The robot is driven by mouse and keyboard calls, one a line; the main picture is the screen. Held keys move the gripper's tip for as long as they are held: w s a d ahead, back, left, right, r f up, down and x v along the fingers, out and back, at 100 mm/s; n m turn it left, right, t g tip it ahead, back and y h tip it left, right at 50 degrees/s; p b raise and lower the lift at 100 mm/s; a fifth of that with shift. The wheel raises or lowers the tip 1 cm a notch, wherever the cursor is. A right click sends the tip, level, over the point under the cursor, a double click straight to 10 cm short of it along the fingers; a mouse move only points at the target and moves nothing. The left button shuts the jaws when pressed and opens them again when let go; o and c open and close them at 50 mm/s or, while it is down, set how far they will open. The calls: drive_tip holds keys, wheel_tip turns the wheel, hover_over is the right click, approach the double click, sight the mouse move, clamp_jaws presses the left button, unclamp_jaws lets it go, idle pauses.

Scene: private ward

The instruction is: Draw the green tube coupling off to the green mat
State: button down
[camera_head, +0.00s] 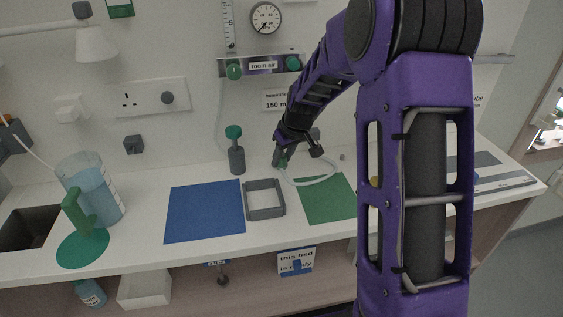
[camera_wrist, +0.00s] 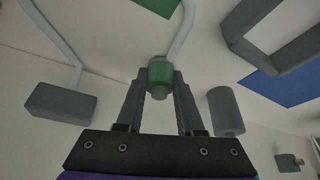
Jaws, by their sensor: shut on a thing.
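The green tube coupling (camera_wrist: 160,71) sits between my two fingers in the wrist view, with a grey end showing below it. My gripper (camera_wrist: 160,92) is shut on it. A pale tube (camera_wrist: 184,28) runs from the coupling. In the head view my gripper (camera_head: 283,161) is at the back of the counter, near the wall, and the pale tube (camera_head: 318,181) curves to the right over the green mat (camera_head: 327,204). The green mat's edge also shows at the top of the wrist view (camera_wrist: 162,4). I cannot tell whether the coupling is joined to anything else.
A grey square frame (camera_head: 265,213) stands between the blue mat (camera_head: 205,212) and the green mat. A grey bottle with a green top (camera_head: 236,157) stands left of my gripper. A jug (camera_head: 94,190) stands at the far left. My arm hides part of the counter's right side.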

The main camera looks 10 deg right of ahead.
drive_tip(key=shift+r, duration=0.15)
drive_tip(key=shift+r+p, duration=1.85)
drive_tip(key=shift+r, duration=1.5)
drive_tip(key=shift+s, duration=0.1)
